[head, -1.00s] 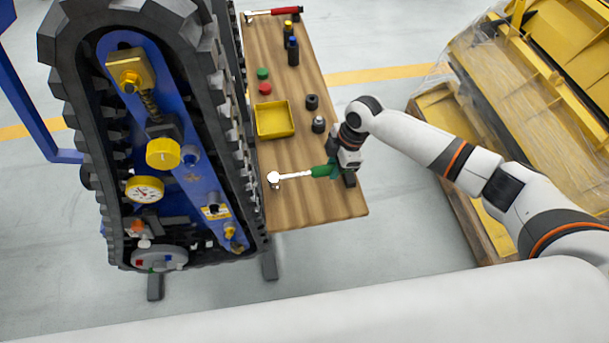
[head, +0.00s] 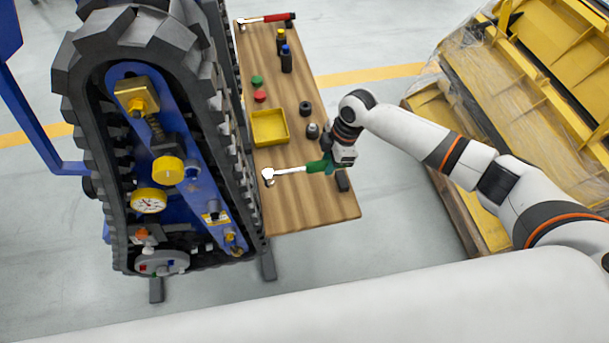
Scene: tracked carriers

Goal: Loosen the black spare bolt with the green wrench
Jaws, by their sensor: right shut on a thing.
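The green wrench has a green handle (head: 316,167) and a bright steel shaft and head (head: 268,175). My right gripper (head: 328,164) is shut on the handle. The wrench points left over the near end of the wooden table, seemingly just above it. The tracked carrier (head: 185,60) stands left of the table. A grey round plate (head: 162,262) low on the carrier bears small coloured bolts. I cannot single out the black spare bolt at this size. My left gripper is not in view.
The wooden table (head: 310,205) bears a yellow tray (head: 270,127), a dark nut-like piece (head: 305,108), a grey-topped piece (head: 312,131), red and green caps, bottles and a red-handled wrench (head: 265,18). A dark block (head: 343,181) sits by my right gripper. Yellow parts on a pallet (head: 480,200) stand at right.

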